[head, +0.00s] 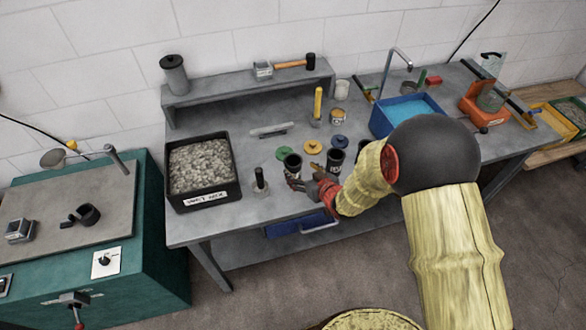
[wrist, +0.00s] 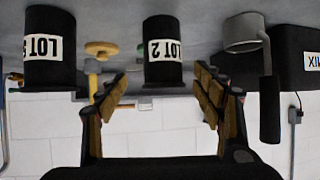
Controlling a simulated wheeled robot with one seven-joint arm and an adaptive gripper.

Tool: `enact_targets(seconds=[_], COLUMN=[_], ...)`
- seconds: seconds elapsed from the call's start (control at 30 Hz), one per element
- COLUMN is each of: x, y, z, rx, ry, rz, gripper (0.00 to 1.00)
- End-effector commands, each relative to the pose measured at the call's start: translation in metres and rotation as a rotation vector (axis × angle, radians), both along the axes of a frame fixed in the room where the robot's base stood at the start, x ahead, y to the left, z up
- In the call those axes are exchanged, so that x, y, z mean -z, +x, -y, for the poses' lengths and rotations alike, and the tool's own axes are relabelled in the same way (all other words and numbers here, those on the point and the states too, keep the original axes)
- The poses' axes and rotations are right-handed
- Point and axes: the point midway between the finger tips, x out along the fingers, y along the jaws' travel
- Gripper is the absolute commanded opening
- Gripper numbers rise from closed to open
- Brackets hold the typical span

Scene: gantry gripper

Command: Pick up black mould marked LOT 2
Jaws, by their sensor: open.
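The black mould marked LOT 2 (wrist: 163,45) shows upside down in the middle of the wrist view, its white label facing my gripper. In the head view it is the left black cup (head: 292,163) of two on the grey bench. My gripper (wrist: 160,84) is open and empty, and the mould lines up between its two fingertips, apart from them. In the head view my gripper (head: 306,181) is low at the bench, just in front of this mould. A second black mould (wrist: 50,50) with another LOT label, digit unclear, stands on the other side; it also shows in the head view (head: 335,160).
A grey cup with an upright black handle (head: 260,182) stands left of the mould, beside a black crate of grey lumps (head: 205,200). Green (head: 285,153) and blue (head: 339,141) discs lie behind. A yellow-handled tool (head: 318,105) and a blue tub (head: 380,118) are further back.

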Motion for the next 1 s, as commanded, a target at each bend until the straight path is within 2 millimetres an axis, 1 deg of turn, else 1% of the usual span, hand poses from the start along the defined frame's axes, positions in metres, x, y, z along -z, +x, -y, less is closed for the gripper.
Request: enact_targets(seconds=[0.17,0.33,0.5,0.8,1.0], x=[0.008,0.016,0.024,0.025,0.025], y=[0.014,0.033,0.047,0.049,0.049], z=[-0.009,-0.024,-0.03,-0.031,-0.031], rx=[0.0,0.0,0.001,0.002,0.002], ry=[-0.001,-0.001,-0.001,-0.001,-0.001], rz=[0.0,0.0,-0.001,0.0,0.0], gripper=[0.67,0.67,0.67,0.66,0.55])
